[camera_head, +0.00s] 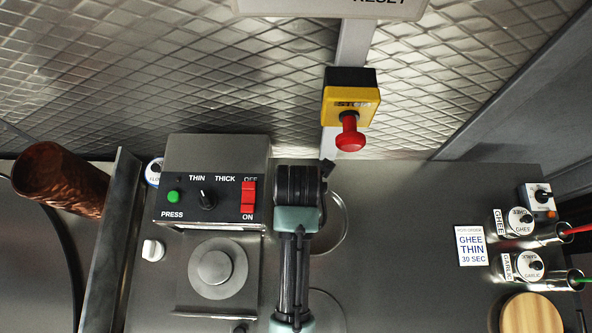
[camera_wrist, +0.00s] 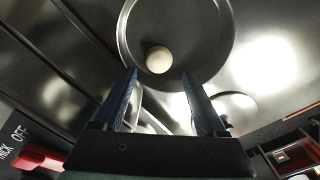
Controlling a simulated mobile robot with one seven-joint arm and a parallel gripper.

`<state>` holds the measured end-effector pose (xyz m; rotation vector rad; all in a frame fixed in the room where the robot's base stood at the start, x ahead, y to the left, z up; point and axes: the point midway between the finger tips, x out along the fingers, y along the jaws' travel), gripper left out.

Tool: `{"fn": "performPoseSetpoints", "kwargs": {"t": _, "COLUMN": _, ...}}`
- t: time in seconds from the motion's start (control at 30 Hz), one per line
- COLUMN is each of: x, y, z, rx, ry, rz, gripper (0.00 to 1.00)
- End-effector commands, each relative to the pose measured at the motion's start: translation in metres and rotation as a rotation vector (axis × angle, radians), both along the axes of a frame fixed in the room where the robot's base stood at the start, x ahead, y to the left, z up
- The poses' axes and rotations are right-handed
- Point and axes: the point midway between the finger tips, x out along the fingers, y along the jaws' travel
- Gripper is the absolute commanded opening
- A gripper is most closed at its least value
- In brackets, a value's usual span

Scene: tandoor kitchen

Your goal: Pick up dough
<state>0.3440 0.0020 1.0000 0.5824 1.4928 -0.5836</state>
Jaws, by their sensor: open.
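The dough is a small pale ball (camera_wrist: 158,60) resting in a round dark metal pan (camera_wrist: 215,45) in the wrist view. My gripper (camera_wrist: 159,76) is open, with its two blue fingers apart and nothing between them. The fingertips point toward the pan, and the dough shows just beyond them, roughly centred in the gap. How far off it is cannot be told. In the head view my arm (camera_head: 295,240) stands in front of a round dish (camera_head: 338,225), hiding part of it, and no dough is visible there.
Left of my arm is a press (camera_head: 217,268) with a control box (camera_head: 212,160), green button and red switch. A red stop button (camera_head: 350,133) hangs on the wall. The counter between is mostly clear.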

Motion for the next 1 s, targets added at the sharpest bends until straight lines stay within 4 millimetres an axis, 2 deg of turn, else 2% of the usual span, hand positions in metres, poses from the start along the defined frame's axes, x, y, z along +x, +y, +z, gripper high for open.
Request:
{"fn": "performPoseSetpoints", "kwargs": {"t": 0.27, "x": 0.0, "y": 0.0, "z": -0.018, "rx": -0.001, "ry": 0.001, "rz": -0.001, "gripper": 0.73}}
{"fn": "performPoseSetpoints", "kwargs": {"t": 0.6, "x": 0.0, "y": 0.001, "z": -0.059, "rx": -0.001, "ry": -0.001, "rz": -0.001, "gripper": 0.73}}
{"fn": "performPoseSetpoints", "kwargs": {"t": 0.87, "x": 0.001, "y": 0.001, "z": -0.062, "rx": 0.0, "ry": -0.003, "rz": -0.001, "gripper": 0.73}}
{"fn": "performPoseSetpoints", "kwargs": {"t": 0.9, "x": 0.001, "y": 0.001, "z": -0.062, "rx": 0.0, "ry": -0.003, "rz": -0.001, "gripper": 0.72}}
{"fn": "performPoseSetpoints", "kwargs": {"t": 1.0, "x": 0.001, "y": 0.001, "z": -0.062, "rx": 0.0, "ry": -0.003, "rz": -0.001, "gripper": 0.54}}
